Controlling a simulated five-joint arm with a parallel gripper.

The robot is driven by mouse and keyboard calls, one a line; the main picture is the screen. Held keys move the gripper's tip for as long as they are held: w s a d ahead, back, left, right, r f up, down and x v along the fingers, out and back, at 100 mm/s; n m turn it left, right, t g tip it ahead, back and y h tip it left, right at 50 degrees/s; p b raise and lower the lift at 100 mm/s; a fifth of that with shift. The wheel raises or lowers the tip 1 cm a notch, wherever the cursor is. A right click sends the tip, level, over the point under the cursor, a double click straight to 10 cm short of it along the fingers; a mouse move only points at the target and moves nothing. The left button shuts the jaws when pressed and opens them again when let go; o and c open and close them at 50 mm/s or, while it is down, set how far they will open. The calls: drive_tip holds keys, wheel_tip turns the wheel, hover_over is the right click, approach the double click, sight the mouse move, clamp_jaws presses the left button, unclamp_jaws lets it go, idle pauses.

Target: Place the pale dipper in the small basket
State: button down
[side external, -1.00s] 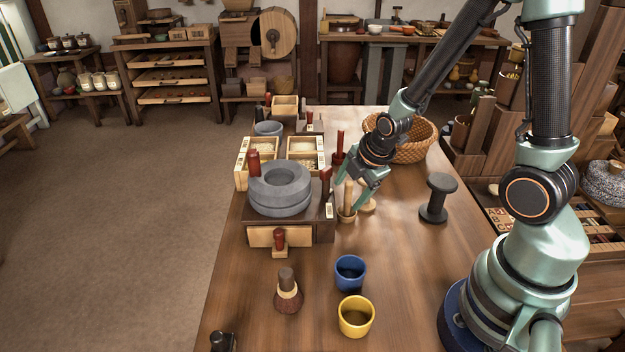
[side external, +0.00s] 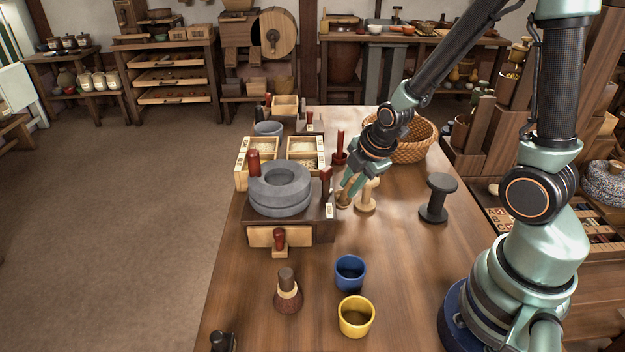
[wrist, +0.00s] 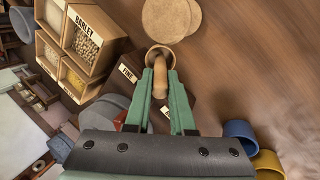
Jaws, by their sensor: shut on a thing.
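The pale dipper (side external: 343,201) is a light wooden scoop with a round cup and a short handle. My gripper (side external: 350,188) is shut on its handle, just right of the grey millstone. In the wrist view, the handle (wrist: 160,77) is between my green fingers (wrist: 160,98), and the cup lies beyond their tips. My fingers hide part of the dipper in the side view. I cannot tell how far it is above the table. The woven basket (side external: 412,152) stands at the back of the table, behind my wrist, partly hidden by my arm.
The quern (side external: 280,190) and grain boxes (side external: 305,148) are on the left. A dark spool (side external: 438,198) stands right. A blue cup (side external: 350,272) and yellow cup (side external: 356,316) are in front. Table between is clear.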

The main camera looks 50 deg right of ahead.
wheel_tip(320, 180, up, 18)
drive_tip(key=w+d+r+m, duration=0.1)
drive_tip(key=w+d, duration=0.2)
drive_tip(key=d, duration=0.3)
drive_tip(key=w+d+r+m+h, duration=0.1)
drive_tip(key=w+d+r+m, duration=0.15)
drive_tip(key=d, duration=0.35)
drive_tip(key=w+d, duration=0.4)
drive_tip(key=d, duration=0.2)
drive_tip(key=d+f+m+g+h, duration=0.1)
drive_tip(key=d+f+m, duration=0.2)
drive_tip(key=d, duration=1.5)
drive_tip(key=shift+h, duration=0.3)
drive_tip(key=f, duration=1.2)
drive_tip(key=s+f, duration=0.1)
drive_tip(key=f, duration=0.6)
drive_tip(key=shift+d, duration=0.1)
drive_tip(key=shift+f, duration=0.2)
drive_tip(key=c, duration=0.8)
unclamp_jaws()
drive_tip(key=shift+o, duration=0.2)
